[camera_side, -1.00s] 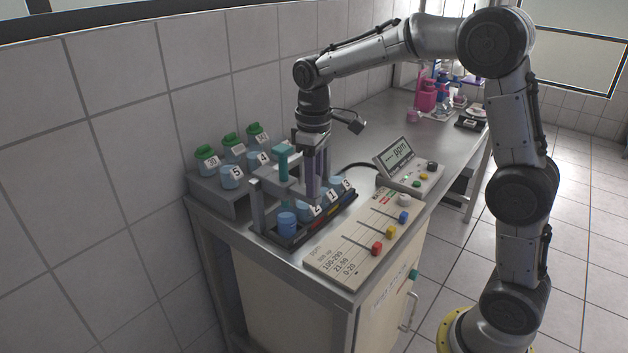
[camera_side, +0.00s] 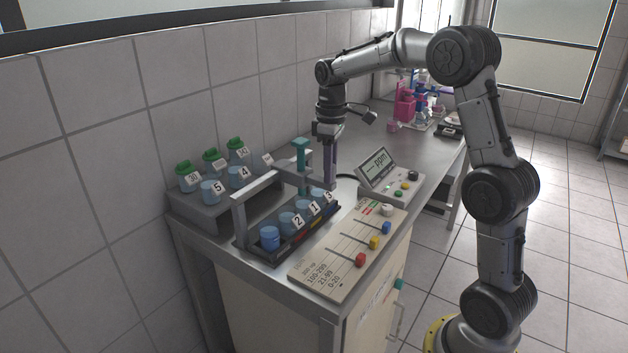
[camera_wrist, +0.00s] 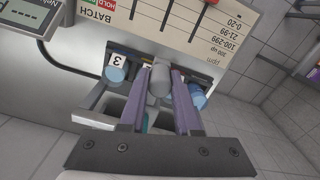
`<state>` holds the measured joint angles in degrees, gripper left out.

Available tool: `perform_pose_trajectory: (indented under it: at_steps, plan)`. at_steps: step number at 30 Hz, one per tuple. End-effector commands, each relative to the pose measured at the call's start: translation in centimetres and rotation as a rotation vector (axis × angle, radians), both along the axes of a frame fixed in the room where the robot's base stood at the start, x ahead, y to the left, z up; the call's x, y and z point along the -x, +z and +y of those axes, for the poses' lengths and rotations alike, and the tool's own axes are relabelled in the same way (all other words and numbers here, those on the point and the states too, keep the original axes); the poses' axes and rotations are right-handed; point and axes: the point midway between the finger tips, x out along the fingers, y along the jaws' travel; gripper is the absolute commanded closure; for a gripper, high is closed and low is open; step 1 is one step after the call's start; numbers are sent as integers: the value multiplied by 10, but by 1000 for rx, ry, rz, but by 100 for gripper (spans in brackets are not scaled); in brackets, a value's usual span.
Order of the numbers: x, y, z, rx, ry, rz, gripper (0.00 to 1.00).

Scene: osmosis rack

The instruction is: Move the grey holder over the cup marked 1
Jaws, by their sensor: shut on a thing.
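The grey holder sits on the grey rail frame; its rounded grey end (camera_wrist: 160,82) shows between my fingers in the wrist view. A teal upright part (camera_side: 301,166) stands beside my gripper. My gripper (camera_side: 330,182) has purple fingers and is shut on the grey holder.
A panel with coloured sliders (camera_side: 345,262) lies in front of the tray. A ppm display (camera_side: 378,168) stands at right. Behind are a raised shelf with cups (camera_side: 212,190) and green-capped bottles (camera_side: 188,176). Tiled wall at left.

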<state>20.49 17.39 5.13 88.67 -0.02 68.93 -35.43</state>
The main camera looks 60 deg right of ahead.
Motion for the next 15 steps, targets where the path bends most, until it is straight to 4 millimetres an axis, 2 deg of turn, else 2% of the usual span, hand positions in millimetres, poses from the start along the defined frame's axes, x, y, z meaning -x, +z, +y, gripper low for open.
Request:
perform_pose_trajectory:
  at_steps: [3, 11, 12, 15]
  plan:
    - [0, 1, -9, 2, 0, -5, 100]
    - [-1, 1, -9, 2, 2, -5, 100]
    - [-1, 1, -9, 2, 1, -5, 67]
    - [0, 1, -9, 2, 1, -5, 49]
